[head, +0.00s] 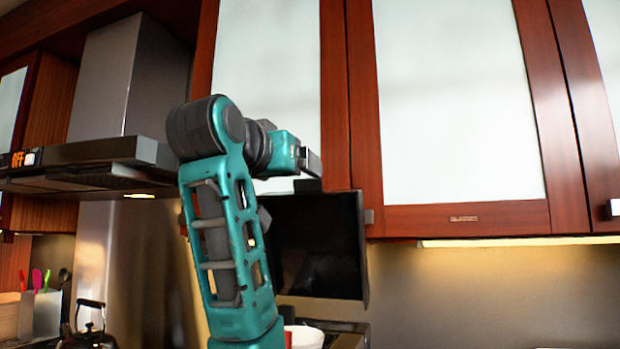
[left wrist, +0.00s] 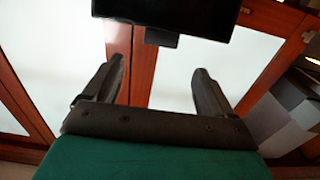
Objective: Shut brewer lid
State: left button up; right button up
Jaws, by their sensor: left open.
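The brewer lid (head: 318,245) is a dark panel standing raised, nearly upright, below the cabinets in the head view. A small dark tab sits on its top edge. The dark lid also shows at the top of the left wrist view (left wrist: 215,15), with its tab between and beyond the fingers. My left gripper (head: 311,161) is just above the lid's top edge in the head view. Its two fingers are apart and empty in the left wrist view (left wrist: 158,68). My left arm hides part of the lid's left side. The brewer body is mostly hidden or out of frame. My right gripper is not in view.
Wooden cabinets with frosted doors (head: 455,100) hang behind and above the lid. A range hood (head: 95,165) is at the left. A black kettle (head: 88,335) and a utensil holder (head: 42,312) stand at lower left. The wall right of the lid is clear.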

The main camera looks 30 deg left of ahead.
aim_at(306, 179)
pick_arm(q)
jog(key=p+x, duration=0.2)
jog(key=x, duration=0.8)
jog(key=shift+w, duration=0.2)
